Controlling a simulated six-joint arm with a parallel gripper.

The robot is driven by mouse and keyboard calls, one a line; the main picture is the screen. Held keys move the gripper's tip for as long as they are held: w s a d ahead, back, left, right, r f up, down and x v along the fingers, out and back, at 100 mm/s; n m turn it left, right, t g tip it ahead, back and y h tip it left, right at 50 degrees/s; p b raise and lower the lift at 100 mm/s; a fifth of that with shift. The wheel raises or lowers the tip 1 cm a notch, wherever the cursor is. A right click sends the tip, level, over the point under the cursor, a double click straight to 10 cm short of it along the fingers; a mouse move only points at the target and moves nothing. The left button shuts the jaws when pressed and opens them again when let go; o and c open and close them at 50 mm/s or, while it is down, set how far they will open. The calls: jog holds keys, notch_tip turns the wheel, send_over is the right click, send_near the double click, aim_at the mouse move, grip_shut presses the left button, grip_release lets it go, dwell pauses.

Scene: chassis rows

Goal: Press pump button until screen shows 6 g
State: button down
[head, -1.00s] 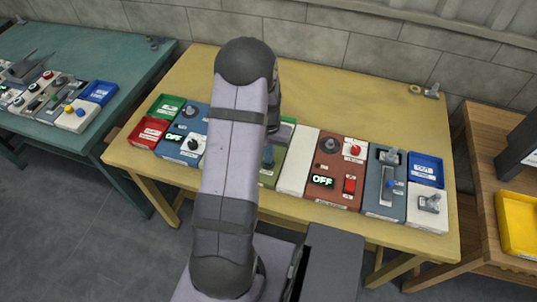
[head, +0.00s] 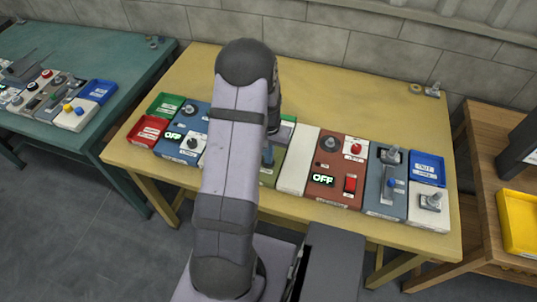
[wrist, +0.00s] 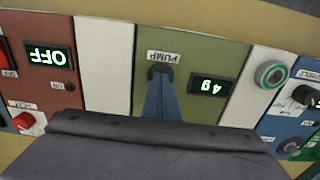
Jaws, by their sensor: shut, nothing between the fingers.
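The pump panel is an olive-green block (wrist: 200,52), seen upside down in the wrist view. Its PUMP label (wrist: 165,57) sits beside a dark round button (wrist: 161,69). The small screen (wrist: 211,88) on the same block reads 4 g in lit digits. My gripper (wrist: 158,80) is shut and empty, its blue fingers pointing at the button and covering much of it. I cannot tell whether the tips touch or press it. In the head view my gripper (head: 267,157) is over the green block (head: 269,178), and my arm hides the screen.
A white blank block (head: 298,160) and a red-brown block (head: 325,192) with an OFF screen lie to the right. A blue-grey lever block (head: 372,205) is beyond. Blue, green and red parts crowd the left. The yellow table (head: 335,90) is clear behind the row.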

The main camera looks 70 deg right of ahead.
notch_tip(320, 180, up, 4)
jog(key=p, duration=0.3)
jog(key=shift+a+f, duration=0.15)
jog(key=shift+r+b, duration=0.35)
jog(key=shift+b, duration=0.1)
notch_tip(320, 180, up, 9)
jog(key=b, duration=0.2)
jog(key=shift+r+b, duration=0.2)
jog(key=shift+b, duration=0.1)
jog(key=shift+d+b, duration=0.25)
jog(key=shift+b, duration=0.55)
jog(key=shift+a+r+b, duration=0.1)
jog(key=shift+r+b, duration=0.7)
jog(key=shift+b, duration=0.5)
notch_tip(320, 180, down, 14)
jog(key=p, duration=0.4)
